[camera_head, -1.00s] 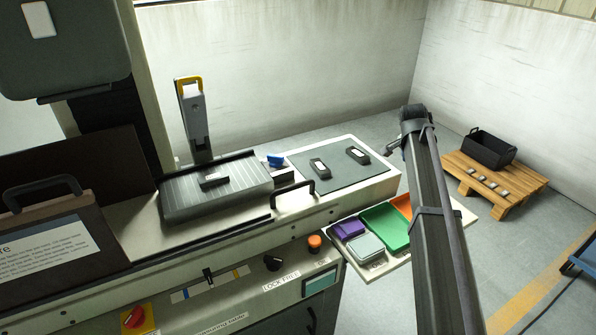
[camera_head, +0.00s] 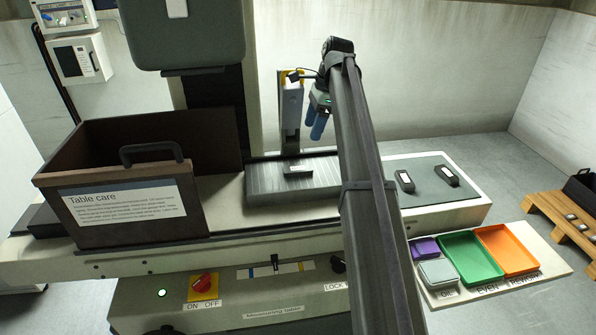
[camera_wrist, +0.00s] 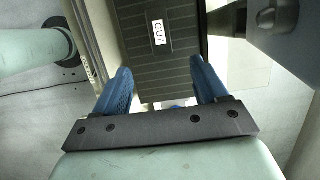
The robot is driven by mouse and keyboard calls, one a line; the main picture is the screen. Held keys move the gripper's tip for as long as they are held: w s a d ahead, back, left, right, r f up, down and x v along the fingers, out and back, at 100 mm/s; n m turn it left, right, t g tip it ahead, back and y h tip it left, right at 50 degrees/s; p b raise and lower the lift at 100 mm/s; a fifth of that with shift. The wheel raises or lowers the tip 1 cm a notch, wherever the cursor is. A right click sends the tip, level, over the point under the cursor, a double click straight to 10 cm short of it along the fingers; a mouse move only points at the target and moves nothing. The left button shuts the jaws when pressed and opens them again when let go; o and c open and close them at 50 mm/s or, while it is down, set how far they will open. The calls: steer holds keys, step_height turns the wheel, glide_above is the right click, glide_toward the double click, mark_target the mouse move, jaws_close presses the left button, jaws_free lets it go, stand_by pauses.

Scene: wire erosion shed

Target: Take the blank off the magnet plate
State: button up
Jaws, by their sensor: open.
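The magnet plate (camera_head: 265,184) is a dark, finely grooved slab on the machine table. The blank (camera_head: 298,171), a small dark block with a pale label, lies on it towards the right. My gripper (camera_head: 317,128) has blue fingers pointing down and hangs above the plate, apart from the blank. In the wrist view my gripper (camera_wrist: 163,80) is open, with nothing between its fingers. Beyond them the grooved plate (camera_wrist: 180,75) shows, and a white label reading "GU7" on the blank (camera_wrist: 158,36).
A brown "Table care" box (camera_head: 122,215) stands left of the plate. A post with a yellow top (camera_head: 291,100) rises behind it. Two dark labelled pieces lie on a grey mat (camera_head: 425,180) to the right. Green (camera_head: 470,257) and orange (camera_head: 507,249) trays sit at front right. My arm hides part of the front panel.

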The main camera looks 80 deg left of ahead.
mark_target(298, 168)
steer(key=shift+s+x, duration=0.15)
steer(key=shift+x, duration=3.3)
steer(key=shift+s+x, duration=0.15)
steer(key=shift+x, duration=3.25)
jaws_close()
